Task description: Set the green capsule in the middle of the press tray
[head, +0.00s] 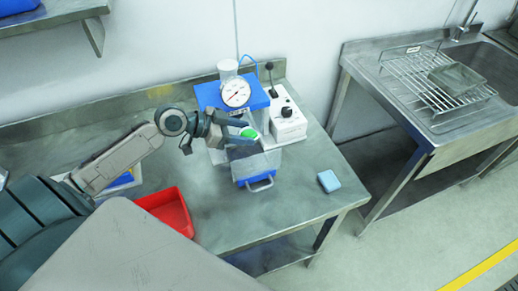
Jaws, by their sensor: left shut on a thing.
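The green capsule (249,133) is held at the tips of my left gripper (243,132). The gripper comes in from the left and is shut on the capsule. The blue press (229,92) with a round dial gauge stands at the back of the metal table. The press tray (251,166) is pulled out at its front, with a blue front and a grey handle. The capsule appears above or just behind the tray's back part; I cannot tell its height over it. My right gripper is not in view.
A white control box (288,119) with a black lever stands right of the press. A red bin (168,208) sits at the front left, and a blue block (329,181) lies near the right table edge. A sink bench (440,125) is farther right.

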